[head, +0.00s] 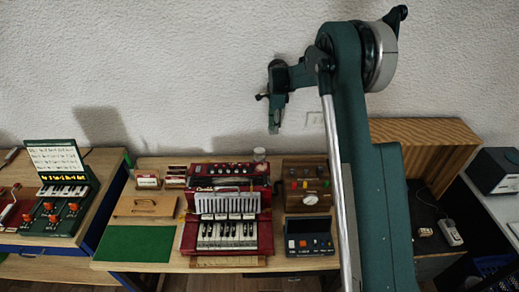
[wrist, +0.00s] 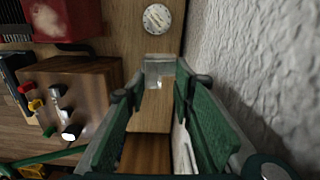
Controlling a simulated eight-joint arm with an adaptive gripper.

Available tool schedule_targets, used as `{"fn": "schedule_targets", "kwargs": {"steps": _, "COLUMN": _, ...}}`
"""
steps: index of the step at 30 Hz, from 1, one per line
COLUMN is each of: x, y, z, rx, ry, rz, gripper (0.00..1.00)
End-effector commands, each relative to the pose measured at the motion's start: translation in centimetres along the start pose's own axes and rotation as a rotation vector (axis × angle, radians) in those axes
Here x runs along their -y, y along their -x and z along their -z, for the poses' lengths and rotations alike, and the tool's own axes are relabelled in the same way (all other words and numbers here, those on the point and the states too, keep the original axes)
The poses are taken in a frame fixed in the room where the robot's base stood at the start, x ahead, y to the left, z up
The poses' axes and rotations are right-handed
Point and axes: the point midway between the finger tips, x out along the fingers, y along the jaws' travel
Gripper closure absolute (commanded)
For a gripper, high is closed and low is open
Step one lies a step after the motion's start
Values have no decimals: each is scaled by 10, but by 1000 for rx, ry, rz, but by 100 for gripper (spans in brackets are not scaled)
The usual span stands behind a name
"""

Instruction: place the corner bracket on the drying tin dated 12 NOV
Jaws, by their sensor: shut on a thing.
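My gripper (head: 274,128) is raised in front of the white wall, above the back of the workbench, pointing down. In the wrist view its fingers (wrist: 160,88) are closed on a small pale grey, shiny piece (wrist: 158,72), which looks like the corner bracket; its exact shape is unclear. A round container with a pale top and dark marks (wrist: 157,18) stands beyond the fingertips, apart from the held piece. It seems to be the small round container (head: 260,157) behind the red instrument in the head view. No date is readable, so I cannot tell whether it is the 12 NOV tin.
A red keyboard instrument (head: 228,236) stands mid-bench. A wooden box with coloured knobs (head: 306,186) is to its right, also in the wrist view (wrist: 75,95). Small boxes (head: 148,181), a wooden lid (head: 146,206) and a green mat (head: 135,244) lie left. The wall (wrist: 245,60) is close.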

Motion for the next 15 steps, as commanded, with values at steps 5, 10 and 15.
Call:
{"fn": "schedule_targets", "kwargs": {"steps": 5, "x": -4, "y": -4, "z": -42, "rx": 0, "ry": -22, "rz": 0, "gripper": 83}}
{"fn": "schedule_targets", "kwargs": {"steps": 10, "x": -8, "y": -8, "z": -63, "rx": 0, "ry": -37, "rz": 0, "gripper": 83}}
{"fn": "schedule_targets", "kwargs": {"steps": 15, "x": -8, "y": -10, "z": -68, "rx": 0, "ry": -42, "rz": 0, "gripper": 83}}
